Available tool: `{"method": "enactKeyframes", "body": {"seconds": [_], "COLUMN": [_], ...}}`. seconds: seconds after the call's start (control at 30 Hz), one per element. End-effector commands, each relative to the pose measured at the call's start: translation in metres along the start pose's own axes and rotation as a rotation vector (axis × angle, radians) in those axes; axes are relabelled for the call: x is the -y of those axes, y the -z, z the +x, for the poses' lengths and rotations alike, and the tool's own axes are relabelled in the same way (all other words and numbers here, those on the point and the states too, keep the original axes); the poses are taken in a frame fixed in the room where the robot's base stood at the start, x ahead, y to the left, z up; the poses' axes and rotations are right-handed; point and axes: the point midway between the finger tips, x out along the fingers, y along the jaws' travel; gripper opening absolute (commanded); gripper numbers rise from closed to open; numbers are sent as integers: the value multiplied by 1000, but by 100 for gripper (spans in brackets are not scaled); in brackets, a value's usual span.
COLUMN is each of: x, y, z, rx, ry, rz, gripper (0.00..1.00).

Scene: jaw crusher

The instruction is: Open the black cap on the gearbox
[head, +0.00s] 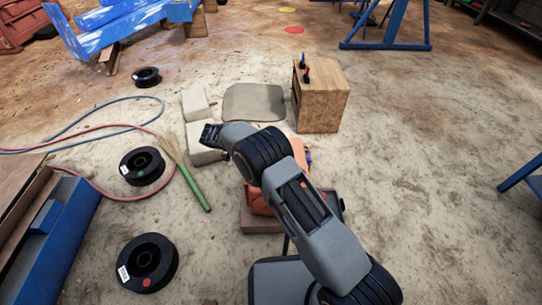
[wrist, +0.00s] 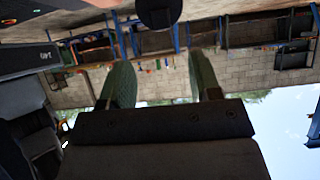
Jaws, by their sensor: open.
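An orange machine body (head: 258,203), which looks like the gearbox, is mostly hidden behind my arm in the head view. I cannot make out a black cap on it there. My gripper (head: 210,134) is at the end of the arm, up and left of the orange body and apart from it. In the wrist view my gripper (wrist: 161,78) is open, with its two fingers wide apart and nothing between them. A round black thing (wrist: 159,12) shows at the top edge of that view; I cannot tell whether it is the cap.
A wooden box (head: 320,103) stands beyond the arm. Pale blocks (head: 195,104) and a green-handled broom (head: 195,187) are near my gripper. Black spools (head: 142,166) and hoses (head: 85,133) lie at left, beside a blue frame (head: 62,245).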

Motion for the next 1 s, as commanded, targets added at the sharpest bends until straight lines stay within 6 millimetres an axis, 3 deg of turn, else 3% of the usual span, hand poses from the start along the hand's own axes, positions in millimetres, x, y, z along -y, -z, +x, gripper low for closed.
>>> {"method": "enactKeyframes", "body": {"seconds": [0.23, 0.63, 0.73, 0.87, 1.0], "x": [0, 0, 0, 0, -8], "y": [0, 0, 2, 24, 74], "z": [-26, -30, -30, -28, -21], "rx": [0, 0, 6, 57, 200], "ry": [2, 0, -2, -19, -33], "rz": [-1, 0, -8, -87, -293], "gripper": [57, 57, 48, 35, 22]}}
